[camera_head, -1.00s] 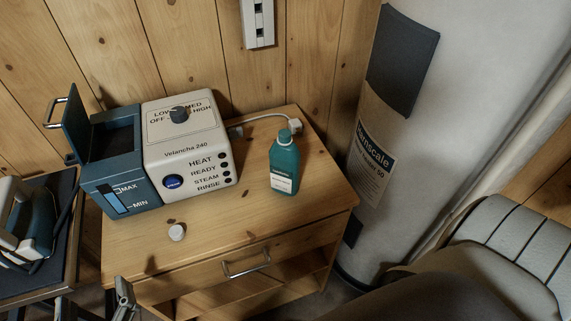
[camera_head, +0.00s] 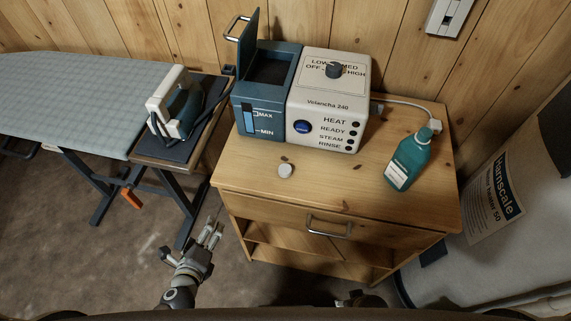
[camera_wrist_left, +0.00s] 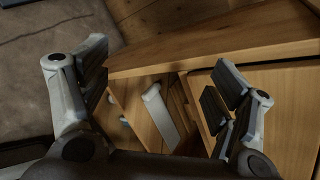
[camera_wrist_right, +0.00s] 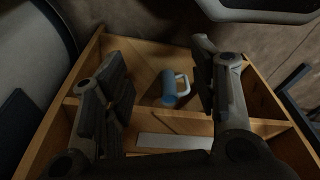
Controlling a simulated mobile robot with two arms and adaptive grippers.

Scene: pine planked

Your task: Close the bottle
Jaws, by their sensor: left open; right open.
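A teal bottle (camera_head: 409,160) with a pale label stands at the right of the wooden cabinet top; its mouth looks uncapped, though the detail is small. A small white round cap (camera_head: 285,171) lies on the cabinet top near its front left edge. My left gripper (camera_head: 212,232) is open and empty, below and left of the cabinet top; in the left wrist view its fingers (camera_wrist_left: 160,88) are spread before the cabinet. My right gripper (camera_wrist_right: 162,85) is open in the right wrist view, facing the cabinet's lower compartments; the head view shows little of that arm.
A steam station (camera_head: 326,108) with an open blue tank (camera_head: 262,105) stands at the back left of the cabinet top (camera_head: 330,190). An iron (camera_head: 175,105) and ironing board (camera_head: 70,100) are left. A blue mug (camera_wrist_right: 169,88) is inside the cabinet.

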